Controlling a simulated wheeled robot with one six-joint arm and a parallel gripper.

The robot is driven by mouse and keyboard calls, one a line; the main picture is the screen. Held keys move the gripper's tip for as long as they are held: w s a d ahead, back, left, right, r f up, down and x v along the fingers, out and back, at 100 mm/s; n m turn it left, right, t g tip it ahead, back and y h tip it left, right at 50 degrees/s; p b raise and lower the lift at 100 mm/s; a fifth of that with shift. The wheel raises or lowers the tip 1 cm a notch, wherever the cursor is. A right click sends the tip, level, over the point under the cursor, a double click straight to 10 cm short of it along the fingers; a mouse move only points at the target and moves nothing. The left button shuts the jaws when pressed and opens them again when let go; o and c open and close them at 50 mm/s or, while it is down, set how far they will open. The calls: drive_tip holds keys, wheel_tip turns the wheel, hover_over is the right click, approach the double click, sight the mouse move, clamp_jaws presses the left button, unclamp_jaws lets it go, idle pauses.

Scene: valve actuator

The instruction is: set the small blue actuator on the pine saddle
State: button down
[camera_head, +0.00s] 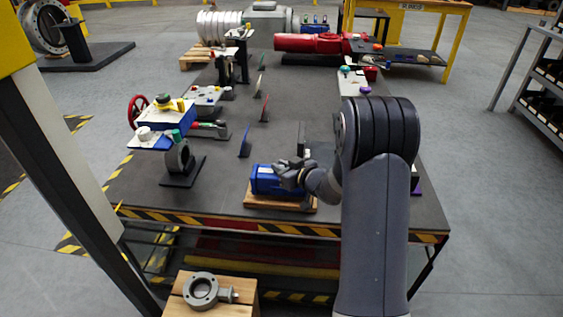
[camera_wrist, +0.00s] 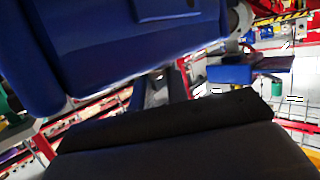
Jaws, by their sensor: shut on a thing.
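The small blue actuator (camera_head: 265,180) is at the near edge of the dark table, directly over the pine saddle (camera_head: 262,202). It looks level in the head view; I cannot tell whether it rests fully on the wood or hangs just above it. My gripper (camera_head: 287,177) is shut on the actuator, reaching it from the right. In the wrist view the blue actuator body (camera_wrist: 110,50) fills the upper left, and a dark part of my gripper (camera_wrist: 170,135) spans the bottom.
A larger blue and white actuator (camera_head: 165,110) with a red handwheel (camera_head: 137,110) stands at the left. Small upright markers, one blue (camera_head: 244,141), stand mid-table. A grey valve body (camera_head: 205,290) lies on a wooden block in front.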

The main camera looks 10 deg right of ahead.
drive_tip(key=shift+w+f, duration=0.1)
drive_tip(key=shift+f, duration=0.25)
drive_tip(key=shift+f, duration=0.1)
drive_tip(key=c, duration=1.8)
unclamp_jaws()
drive_tip(key=shift+f, duration=0.3)
drive_tip(key=shift+c, duration=0.2)
drive_tip(key=o, duration=0.5)
drive_tip(key=shift+r, duration=0.1)
drive_tip(key=shift+c, duration=0.2)
drive_tip(key=shift+r, duration=0.25)
drive_tip(key=p+v, duration=0.1)
drive_tip(key=v, duration=1.1)
drive_tip(key=shift+f, duration=0.1)
